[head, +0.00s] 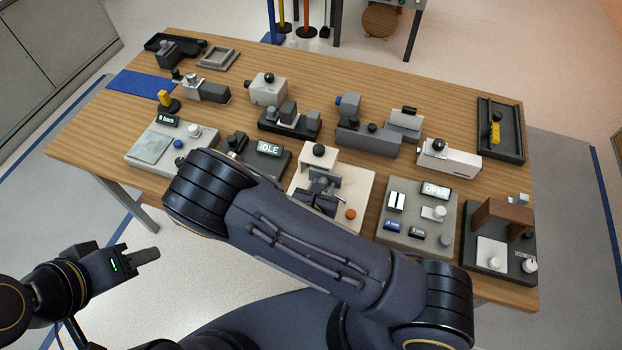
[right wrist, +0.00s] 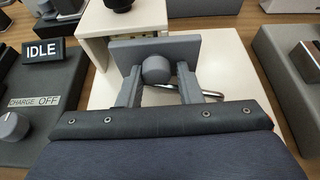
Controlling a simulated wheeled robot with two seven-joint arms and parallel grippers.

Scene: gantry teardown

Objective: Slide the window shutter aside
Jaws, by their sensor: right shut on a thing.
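The window shutter is a grey upright panel (right wrist: 190,48) with a round grey knob (right wrist: 155,69), in front of a cream housing (right wrist: 150,20) in the right wrist view. My right gripper (right wrist: 156,80) has one finger on each side of the knob and is shut on it. In the head view my right gripper (head: 322,190) is at the cream station (head: 362,182), and my own forearm hides part of that station. My left gripper (head: 150,255) is off the table's front left, away from everything; whether its fingers are apart does not show.
An IDLE panel (head: 268,149) stands left of the cream station and an OPEN panel (head: 434,190) right of it. A brown block (head: 500,215) stands further right. Several devices line the back of the wooden table (head: 245,60). A metal rod (right wrist: 213,88) shows behind the right finger.

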